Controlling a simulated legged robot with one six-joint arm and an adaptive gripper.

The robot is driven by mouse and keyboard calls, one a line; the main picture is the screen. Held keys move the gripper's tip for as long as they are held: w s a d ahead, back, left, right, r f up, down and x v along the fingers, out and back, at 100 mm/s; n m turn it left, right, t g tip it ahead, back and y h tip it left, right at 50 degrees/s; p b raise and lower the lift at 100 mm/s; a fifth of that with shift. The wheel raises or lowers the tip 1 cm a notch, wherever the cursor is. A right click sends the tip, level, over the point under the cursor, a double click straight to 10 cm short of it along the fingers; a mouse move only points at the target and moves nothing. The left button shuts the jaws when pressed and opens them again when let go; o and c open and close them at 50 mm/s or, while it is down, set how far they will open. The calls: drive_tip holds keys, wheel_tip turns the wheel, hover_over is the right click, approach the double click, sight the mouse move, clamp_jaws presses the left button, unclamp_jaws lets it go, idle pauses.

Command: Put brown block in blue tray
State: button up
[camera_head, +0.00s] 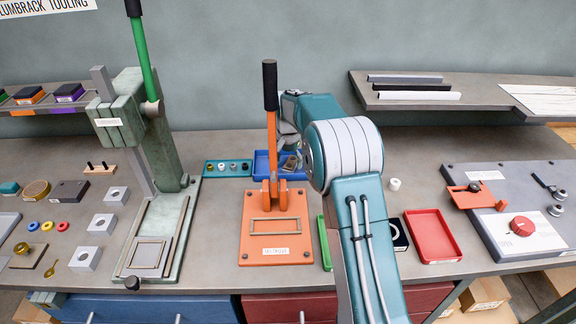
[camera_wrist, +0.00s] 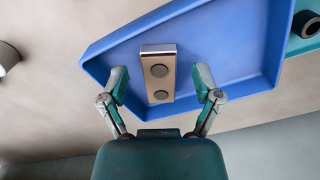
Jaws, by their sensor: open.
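The blue tray (camera_head: 265,163) lies on the bench behind the orange press, and it fills much of the wrist view (camera_wrist: 225,50). A brown block (camera_wrist: 158,85) with two dark round spots appears to lie inside the tray, near its near wall. In the head view the block (camera_head: 290,163) shows small at the tray's right part, partly covered by my arm. My gripper (camera_wrist: 161,82) is open, with one finger on each side of the block and a gap to each. The fingertips are hidden in the head view.
The orange press (camera_head: 277,225) with its upright lever stands just in front of the tray. A teal rack (camera_head: 228,168) adjoins the tray on the left. A red tray (camera_head: 432,236) and a small white cylinder (camera_head: 394,184) are to the right. A green press (camera_head: 160,150) stands left.

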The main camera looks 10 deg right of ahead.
sight(289, 166)
wheel_tip(289, 166, up, 11)
idle(0.3)
